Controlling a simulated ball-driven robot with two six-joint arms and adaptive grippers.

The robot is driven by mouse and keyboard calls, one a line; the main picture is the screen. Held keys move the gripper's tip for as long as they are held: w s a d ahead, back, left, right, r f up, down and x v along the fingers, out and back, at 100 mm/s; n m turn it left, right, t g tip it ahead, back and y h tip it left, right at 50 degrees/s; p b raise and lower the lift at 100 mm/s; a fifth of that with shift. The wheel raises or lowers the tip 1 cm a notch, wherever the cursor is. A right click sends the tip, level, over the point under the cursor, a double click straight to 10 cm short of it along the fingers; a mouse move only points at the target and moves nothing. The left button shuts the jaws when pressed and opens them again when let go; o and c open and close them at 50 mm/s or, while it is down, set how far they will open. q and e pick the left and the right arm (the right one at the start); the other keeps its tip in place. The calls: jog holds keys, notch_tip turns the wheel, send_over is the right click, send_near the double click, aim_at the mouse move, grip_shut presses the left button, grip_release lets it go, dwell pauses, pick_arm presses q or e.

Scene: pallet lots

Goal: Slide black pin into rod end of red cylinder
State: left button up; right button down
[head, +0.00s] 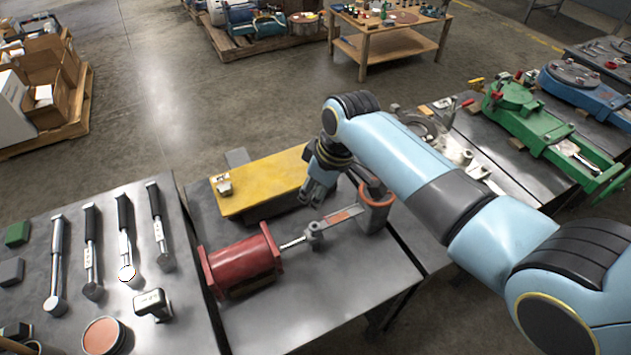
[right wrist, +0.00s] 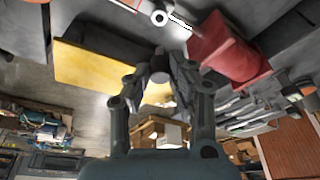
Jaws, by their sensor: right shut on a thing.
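The red cylinder (head: 240,268) lies on the dark steel table, its silver rod (head: 293,243) pointing right. The grey rod end (head: 314,234) meets a grey bar with an orange patch (head: 342,216). In the right wrist view the red cylinder (right wrist: 228,48) is upper right and the rod end (right wrist: 160,18) top centre. My right gripper (head: 316,194) is above and behind the rod end, apart from it. It is shut on a small dark round piece (right wrist: 159,64), apparently the black pin, mostly hidden by the fingers. My left gripper is out of view.
A yellow block (head: 262,182) lies behind the cylinder, close left of my right gripper. Several black-handled tools (head: 92,250) lie on the left table. The table front is clear.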

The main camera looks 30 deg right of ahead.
jog(key=shift+w, duration=0.1)
jog(key=shift+r+p, duration=0.1)
jog(key=shift+p, duration=0.35)
pick_arm(q)
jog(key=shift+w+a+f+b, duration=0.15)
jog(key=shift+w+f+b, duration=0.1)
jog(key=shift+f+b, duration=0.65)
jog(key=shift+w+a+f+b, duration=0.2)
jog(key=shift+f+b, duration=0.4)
jog(key=shift+b, duration=0.5)
pick_arm(e)
send_over(312, 225)
jog(key=shift+s+d+f, duration=0.1)
jog(key=shift+s+f, duration=0.05)
jog(key=shift+f, duration=0.85)
jog(key=shift+s+d+f, duration=0.1)
jog(key=shift+f, duration=0.9)
jog(key=shift+s+d+f, duration=0.1)
jog(key=shift+s+f, duration=0.05)
jog(key=shift+f, duration=0.85)
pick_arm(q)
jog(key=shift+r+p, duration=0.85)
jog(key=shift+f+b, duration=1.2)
pick_arm(e)
jog(key=shift+f, duration=1.75)
jog(key=c, duration=1.1)
grip_release()
jog(key=shift+r, duration=0.15)
